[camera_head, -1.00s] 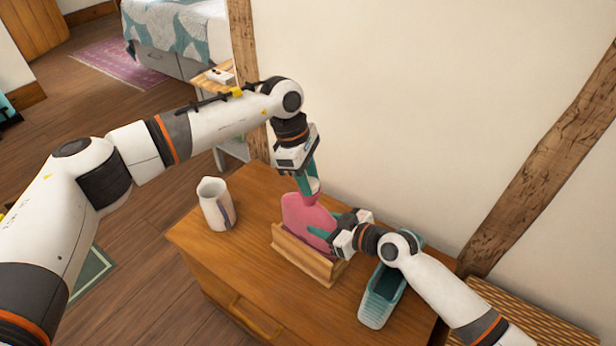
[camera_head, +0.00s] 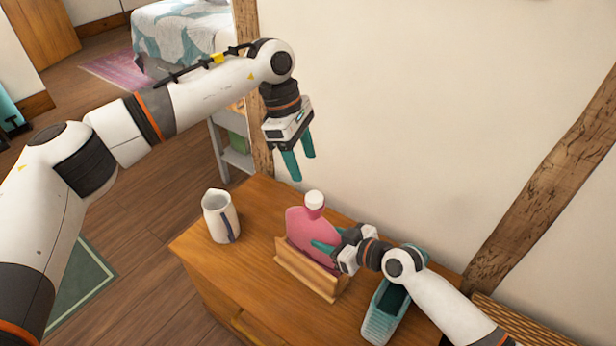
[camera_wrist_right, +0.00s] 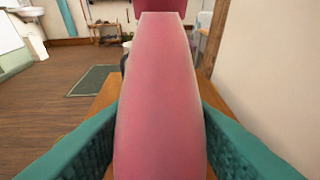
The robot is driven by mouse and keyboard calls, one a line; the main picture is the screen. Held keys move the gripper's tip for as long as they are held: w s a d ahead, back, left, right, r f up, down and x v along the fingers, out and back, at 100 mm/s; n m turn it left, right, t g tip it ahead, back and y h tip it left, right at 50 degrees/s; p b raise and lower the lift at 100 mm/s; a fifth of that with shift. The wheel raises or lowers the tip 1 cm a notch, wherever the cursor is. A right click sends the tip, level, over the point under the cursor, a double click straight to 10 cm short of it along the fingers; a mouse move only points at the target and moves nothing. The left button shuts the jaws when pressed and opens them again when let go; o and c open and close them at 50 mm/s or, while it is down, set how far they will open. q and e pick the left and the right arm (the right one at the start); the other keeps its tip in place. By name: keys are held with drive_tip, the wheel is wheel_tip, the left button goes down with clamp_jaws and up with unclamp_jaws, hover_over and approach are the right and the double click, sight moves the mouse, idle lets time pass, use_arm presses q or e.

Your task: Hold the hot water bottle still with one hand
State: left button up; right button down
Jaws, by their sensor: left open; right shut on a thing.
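The pink hot water bottle (camera_head: 306,226) stands upright in a wooden holder (camera_head: 308,273) on the dresser top, with a white stopper (camera_head: 315,199) at its neck. My right gripper (camera_head: 326,246) is shut on the body of the bottle from the right. In the right wrist view the bottle (camera_wrist_right: 160,95) fills the middle, with a teal finger on each side. My left gripper (camera_head: 302,168) is open and empty above the bottle, apart from the stopper, its fingers pointing down. The bottle's lower part is hidden by the holder.
A white jug (camera_head: 219,217) stands on the dresser (camera_head: 252,261) left of the holder. A teal basket (camera_head: 382,318) sits to the right, partly behind my right arm. The wall and a timber post (camera_head: 545,170) close off the back.

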use_arm(q)
drive_tip(key=shift+v, duration=1.45)
use_arm(e)
drive_tip(key=c, duration=0.7)
unclamp_jaws()
drive_tip(key=v, duration=1.2)
drive_tip(key=shift+r, duration=0.1)
